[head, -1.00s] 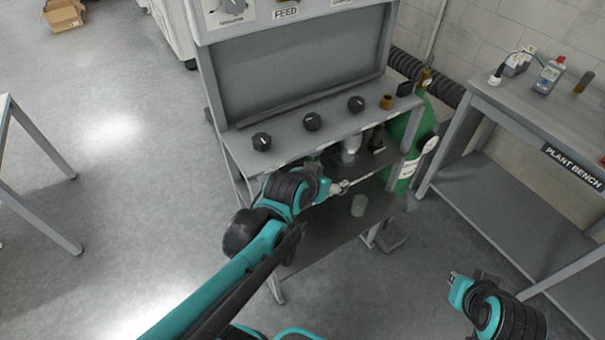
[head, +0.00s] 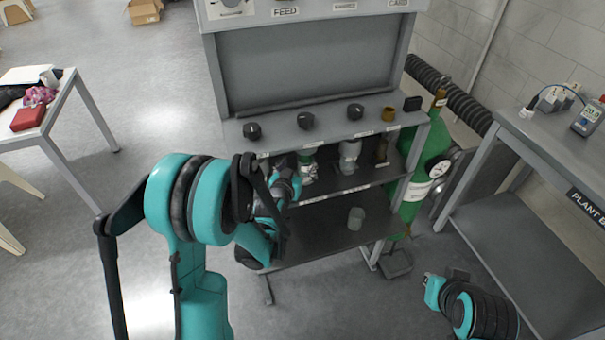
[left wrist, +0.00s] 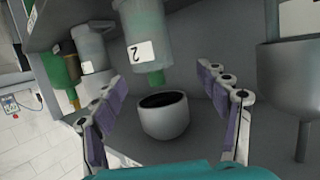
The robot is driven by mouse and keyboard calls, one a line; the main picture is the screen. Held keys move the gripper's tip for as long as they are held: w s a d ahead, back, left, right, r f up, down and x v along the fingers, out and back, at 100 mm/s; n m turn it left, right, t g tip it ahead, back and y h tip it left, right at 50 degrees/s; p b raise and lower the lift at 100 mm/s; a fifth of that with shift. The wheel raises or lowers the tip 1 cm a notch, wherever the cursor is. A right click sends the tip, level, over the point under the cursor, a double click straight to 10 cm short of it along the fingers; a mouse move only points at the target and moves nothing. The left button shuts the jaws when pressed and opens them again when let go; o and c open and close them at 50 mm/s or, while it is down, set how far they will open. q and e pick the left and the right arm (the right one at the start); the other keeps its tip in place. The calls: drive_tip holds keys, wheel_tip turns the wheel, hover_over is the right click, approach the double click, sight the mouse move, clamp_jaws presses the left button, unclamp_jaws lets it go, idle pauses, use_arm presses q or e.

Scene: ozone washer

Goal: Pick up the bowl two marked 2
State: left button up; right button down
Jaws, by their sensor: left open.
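In the left wrist view, a grey-green cylinder (left wrist: 142,30) bears a white label (left wrist: 140,53) with a 2 that reads upside down; this is the bowl marked 2. A narrower green end points towards a grey round cup (left wrist: 165,119) with a dark mouth. My left gripper (left wrist: 165,88) is open, with its purple-padded fingers apart on either side of the cup; nothing is held. In the head view, my left gripper (head: 287,180) is partly hidden by its arm, beside a green-and-white canister (head: 308,169) under the knob shelf. My right gripper (head: 438,283) is low at the right; its jaws are unclear.
A clear canister (head: 349,156) and a brown one (head: 381,151) stand to the right under the knob shelf. A translucent cup (head: 356,218) is on the lower shelf. A green gas cylinder (head: 425,165) and the plant bench (head: 545,150) stand at the right.

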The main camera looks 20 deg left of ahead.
sight(305, 161)
use_arm(q)
drive_tip(key=b+x, duration=0.1)
drive_tip(key=x, duration=0.1)
drive_tip(key=d+b+x, duration=0.1)
drive_tip(key=x, duration=0.2)
drive_tip(key=shift+s+f, duration=0.1)
drive_tip(key=shift+f, duration=0.05)
drive_tip(key=shift+w+f, duration=0.1)
drive_tip(key=shift+w, duration=0.4)
clamp_jaws()
drive_tip(key=shift+r, duration=0.25)
